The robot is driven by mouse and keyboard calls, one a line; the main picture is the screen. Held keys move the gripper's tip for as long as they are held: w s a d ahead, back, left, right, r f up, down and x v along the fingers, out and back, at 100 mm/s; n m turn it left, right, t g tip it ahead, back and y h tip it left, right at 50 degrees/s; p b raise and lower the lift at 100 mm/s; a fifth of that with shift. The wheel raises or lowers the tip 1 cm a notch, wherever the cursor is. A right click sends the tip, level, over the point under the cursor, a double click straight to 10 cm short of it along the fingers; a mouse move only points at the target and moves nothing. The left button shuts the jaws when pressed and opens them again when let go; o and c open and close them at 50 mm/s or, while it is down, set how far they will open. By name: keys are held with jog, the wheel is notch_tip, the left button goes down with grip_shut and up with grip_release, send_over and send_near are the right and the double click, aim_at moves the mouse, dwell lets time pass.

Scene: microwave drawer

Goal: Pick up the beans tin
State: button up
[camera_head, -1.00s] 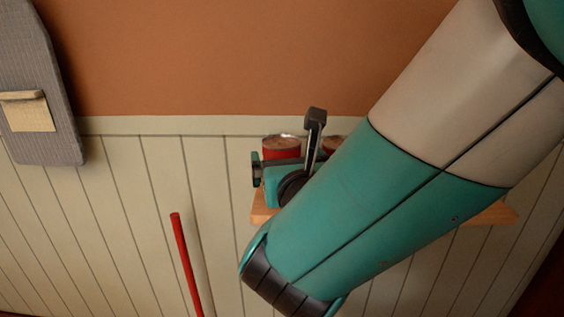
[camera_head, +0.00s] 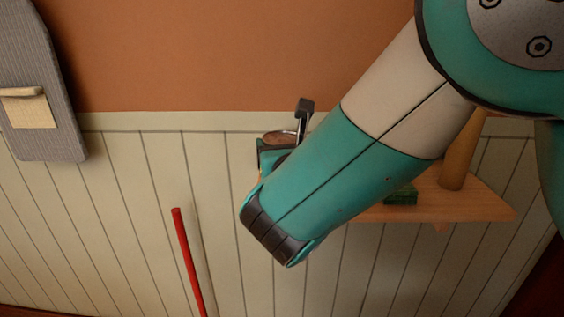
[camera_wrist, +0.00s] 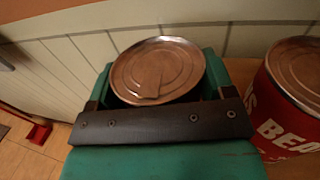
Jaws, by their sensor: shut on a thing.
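A beans tin with a round copper-coloured lid (camera_wrist: 157,70) sits between the fingers of my gripper (camera_wrist: 157,78) in the wrist view. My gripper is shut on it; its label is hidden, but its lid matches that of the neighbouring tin. In the head view the lid (camera_head: 279,138) shows just behind my gripper (camera_head: 280,152), largely covered by my arm. A second tin (camera_wrist: 285,115), red with white letters "BEA", stands close to the right in the wrist view. I cannot tell whether the held tin touches the shelf.
The wooden shelf (camera_head: 430,205) runs along the panelled wall, partly behind my arm. A green object (camera_head: 401,195) and a wooden cylinder (camera_head: 457,160) stand on its right part. A red pole (camera_head: 188,260) is at lower left, a grey board (camera_head: 40,85) at upper left.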

jog(key=shift+r, duration=0.15)
notch_tip(320, 180, up, 20)
jog(key=p, duration=0.5)
jog(key=shift+p, duration=0.3)
dwell(0.5)
